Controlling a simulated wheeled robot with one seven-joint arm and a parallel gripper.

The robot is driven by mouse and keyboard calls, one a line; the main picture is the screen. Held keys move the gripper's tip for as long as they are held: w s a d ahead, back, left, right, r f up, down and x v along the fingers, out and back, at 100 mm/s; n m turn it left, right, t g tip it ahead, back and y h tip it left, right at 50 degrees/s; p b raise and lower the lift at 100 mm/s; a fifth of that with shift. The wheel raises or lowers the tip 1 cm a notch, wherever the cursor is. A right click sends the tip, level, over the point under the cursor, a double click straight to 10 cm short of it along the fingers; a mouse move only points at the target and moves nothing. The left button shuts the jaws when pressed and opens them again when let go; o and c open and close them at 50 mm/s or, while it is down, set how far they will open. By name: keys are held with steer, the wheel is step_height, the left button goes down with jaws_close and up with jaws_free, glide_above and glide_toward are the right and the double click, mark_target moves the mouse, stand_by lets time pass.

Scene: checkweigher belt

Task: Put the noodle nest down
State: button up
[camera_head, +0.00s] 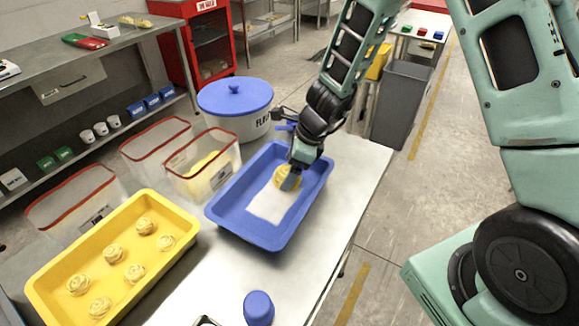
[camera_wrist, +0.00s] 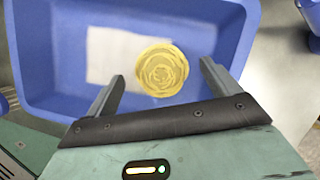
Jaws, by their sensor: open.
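A round yellow noodle nest (camera_wrist: 162,71) lies in the blue tray (camera_wrist: 52,95), partly on a white sheet (camera_wrist: 112,55). In the head view the nest (camera_head: 287,178) is at the far part of the sheet (camera_head: 268,204), partly hidden by my gripper (camera_head: 289,182). The blue tray (camera_head: 238,228) stands on the steel table. In the wrist view my gripper (camera_wrist: 160,88) is open, with its two fingers spread apart on either side of the nest. The fingers look clear of the nest.
A yellow tray (camera_head: 63,255) with several noodle nests stands at the left. Clear red-rimmed bins (camera_head: 155,142) and a white flour tub with a blue lid (camera_head: 235,95) stand behind. A blue cup-like object (camera_head: 258,308) is at the front. Bare steel table lies right of the blue tray.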

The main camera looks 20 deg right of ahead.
steer(key=p+v, duration=0.3)
steer(key=v, duration=0.8)
steer(key=s+a+r+n+g, duration=0.2)
steer(key=s+a+r+n, duration=0.4)
steer(key=s+a+n, duration=0.65)
steer(key=s+d+r+n+h, duration=0.2)
steer(key=s+n, duration=1)
steer(key=n, duration=0.7)
steer(key=shift+r+h, duration=0.6)
steer(key=shift+r, duration=0.15)
